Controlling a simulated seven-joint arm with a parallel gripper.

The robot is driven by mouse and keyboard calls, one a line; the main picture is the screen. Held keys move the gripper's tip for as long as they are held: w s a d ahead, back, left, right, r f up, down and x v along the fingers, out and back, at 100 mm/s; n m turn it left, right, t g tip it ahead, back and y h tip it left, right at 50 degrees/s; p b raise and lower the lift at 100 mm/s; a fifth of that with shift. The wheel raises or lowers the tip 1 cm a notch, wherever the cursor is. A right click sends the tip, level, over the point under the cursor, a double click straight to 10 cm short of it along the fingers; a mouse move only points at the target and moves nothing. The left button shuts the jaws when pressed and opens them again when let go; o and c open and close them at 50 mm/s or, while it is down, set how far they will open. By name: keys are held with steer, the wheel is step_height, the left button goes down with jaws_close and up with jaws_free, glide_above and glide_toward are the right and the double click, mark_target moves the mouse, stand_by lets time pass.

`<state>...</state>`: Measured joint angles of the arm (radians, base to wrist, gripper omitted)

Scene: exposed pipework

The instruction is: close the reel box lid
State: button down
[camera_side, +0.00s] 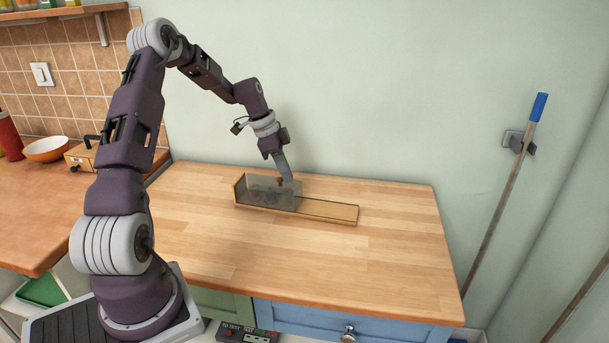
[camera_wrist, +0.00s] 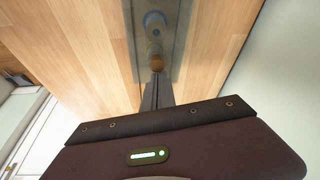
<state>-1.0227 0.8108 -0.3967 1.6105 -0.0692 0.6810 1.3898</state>
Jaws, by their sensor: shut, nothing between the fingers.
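The reel box (camera_side: 240,190) sits on the wooden worktop, its left part boxy with a grey see-through panel, the lid as far as I can tell (camera_side: 262,192). Round reel-like shapes show dimly through the panel. A low, narrow wooden track (camera_side: 330,211) runs right from the box. My gripper (camera_side: 289,179) is shut and empty, pointing down at the right end of the panel, near a small brown knob (camera_side: 280,181). In the wrist view, my shut fingertips (camera_wrist: 157,76) are close to the brown knob (camera_wrist: 155,63); I cannot tell whether they touch. A bluish round thing (camera_wrist: 154,22) lies beyond it.
The worktop (camera_side: 330,265) is clear around the box. The green wall (camera_side: 370,100) stands close behind it. A blue-handled pole (camera_side: 505,190) leans at the right. A white-and-orange bowl (camera_side: 47,149) and a small wooden box (camera_side: 82,157) are on the left counter.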

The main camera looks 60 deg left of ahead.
steer(key=shift+s+a, duration=0.45)
steer(key=shift+a, duration=0.05)
steer(key=shift+w+d, duration=0.2)
steer(key=shift+w, duration=0.15)
steer(key=w+d, duration=0.1)
steer(key=w, duration=0.1)
steer(key=shift+w+d+r, duration=0.35)
steer(key=shift+w+r, duration=0.05)
steer(key=v, duration=0.9)
steer(key=s+d+r+n+y, duration=0.1)
steer(key=s+d+r, duration=0.1)
steer(key=d+r, duration=0.35)
steer(key=s+d+r+y, duration=0.1)
steer(key=s+d+r, duration=0.15)
steer(key=d, duration=0.65)
steer(key=s+d+n+t, duration=0.1)
steer(key=s+d+n, duration=0.2)
steer(key=s+d, duration=0.4)
steer(key=s+d+r+n+t, duration=0.1)
steer(key=s+d, duration=0.6)
steer(key=s, duration=0.8)
steer(key=shift+n, duration=0.9)
